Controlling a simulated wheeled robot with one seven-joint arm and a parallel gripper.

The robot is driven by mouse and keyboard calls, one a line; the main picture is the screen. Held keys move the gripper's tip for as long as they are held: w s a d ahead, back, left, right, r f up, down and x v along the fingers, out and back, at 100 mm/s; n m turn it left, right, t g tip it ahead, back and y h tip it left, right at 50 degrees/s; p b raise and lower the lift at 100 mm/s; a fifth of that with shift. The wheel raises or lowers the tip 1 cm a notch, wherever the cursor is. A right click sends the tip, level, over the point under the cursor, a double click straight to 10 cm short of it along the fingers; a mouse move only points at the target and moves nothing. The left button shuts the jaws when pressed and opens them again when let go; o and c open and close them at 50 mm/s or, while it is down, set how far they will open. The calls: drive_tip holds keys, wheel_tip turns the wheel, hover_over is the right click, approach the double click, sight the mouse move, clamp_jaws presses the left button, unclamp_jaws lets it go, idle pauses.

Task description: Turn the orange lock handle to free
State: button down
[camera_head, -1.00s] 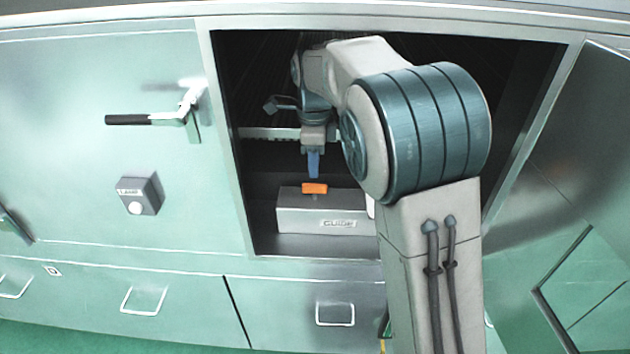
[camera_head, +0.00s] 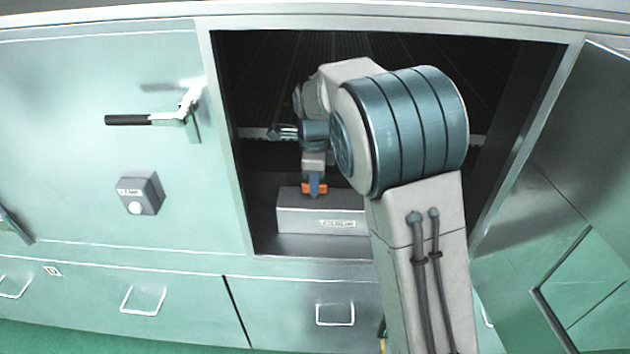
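The orange lock handle (camera_head: 307,188) sits on top of a grey box (camera_head: 300,219) with a label on its front, inside the open cabinet bay. My gripper (camera_head: 315,188) points straight down at the handle, and its blue finger overlaps the handle's middle. Orange shows on both sides of the finger. Only one finger outline is visible from here, so the gap between the fingers and any grip on the handle cannot be made out.
The bay's frame (camera_head: 229,150) surrounds my arm, with an open door (camera_head: 570,170) at the right. A black-handled latch (camera_head: 150,120) and a small grey box with a round white button (camera_head: 138,194) are on the left panel. Drawers with handles run below.

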drive_tip(key=shift+n, duration=0.3)
drive_tip(key=n, duration=0.3)
drive_tip(key=shift+n+p, duration=0.35)
drive_tip(key=shift+n, duration=0.05)
drive_tip(key=n, duration=0.9)
drive_tip(key=shift+r, duration=0.1)
drive_tip(key=n, duration=0.4)
drive_tip(key=shift+n+p, duration=0.3)
drive_tip(key=shift+n, duration=0.1)
drive_tip(key=c, duration=1.5)
unclamp_jaws()
